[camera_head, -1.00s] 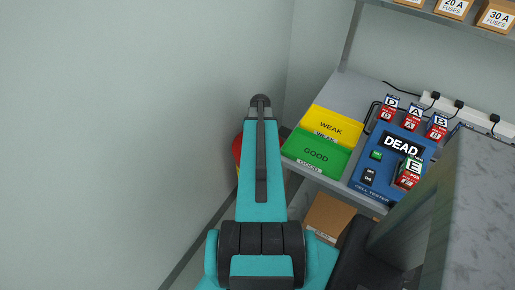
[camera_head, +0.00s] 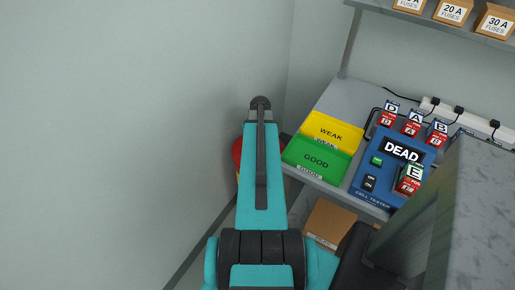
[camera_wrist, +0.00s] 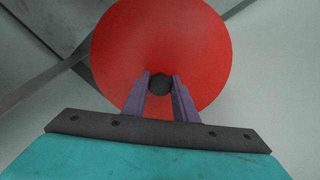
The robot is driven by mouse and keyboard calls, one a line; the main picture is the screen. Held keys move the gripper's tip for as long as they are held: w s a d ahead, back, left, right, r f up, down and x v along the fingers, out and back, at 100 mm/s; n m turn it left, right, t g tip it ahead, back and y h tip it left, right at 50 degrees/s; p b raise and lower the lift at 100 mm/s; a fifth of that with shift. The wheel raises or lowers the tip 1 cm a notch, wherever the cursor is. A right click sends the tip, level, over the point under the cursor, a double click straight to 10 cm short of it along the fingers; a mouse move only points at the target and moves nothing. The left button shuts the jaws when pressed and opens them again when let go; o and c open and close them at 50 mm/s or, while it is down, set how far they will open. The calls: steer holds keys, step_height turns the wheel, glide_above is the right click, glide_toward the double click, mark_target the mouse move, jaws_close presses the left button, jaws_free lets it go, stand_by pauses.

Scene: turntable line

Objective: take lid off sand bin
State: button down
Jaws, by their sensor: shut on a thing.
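The red round lid (camera_wrist: 160,45) fills the upper middle of the wrist view, with a dark knob (camera_wrist: 160,85) at its centre. My gripper (camera_wrist: 160,82) has its two purple fingers on either side of the knob, shut on it. In the head view, a sliver of the red lid (camera_head: 238,152) shows to the left of my arm. A bit of yellow shows just below the lid there. The rest of the bin is hidden behind my arm and under the lid, so I cannot tell whether the lid is seated or raised.
A bench to the right holds a yellow WEAK tray (camera_head: 334,128), a green GOOD tray (camera_head: 315,158) and a blue cell tester (camera_head: 385,180). A cardboard box (camera_head: 328,222) sits below. A bare wall (camera_head: 120,120) stands to the left.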

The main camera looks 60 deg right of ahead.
step_height(320, 180, up, 16)
steer(key=b, duration=0.2)
stand_by(0.6)
steer(key=shift+r, duration=0.1)
stand_by(0.7)
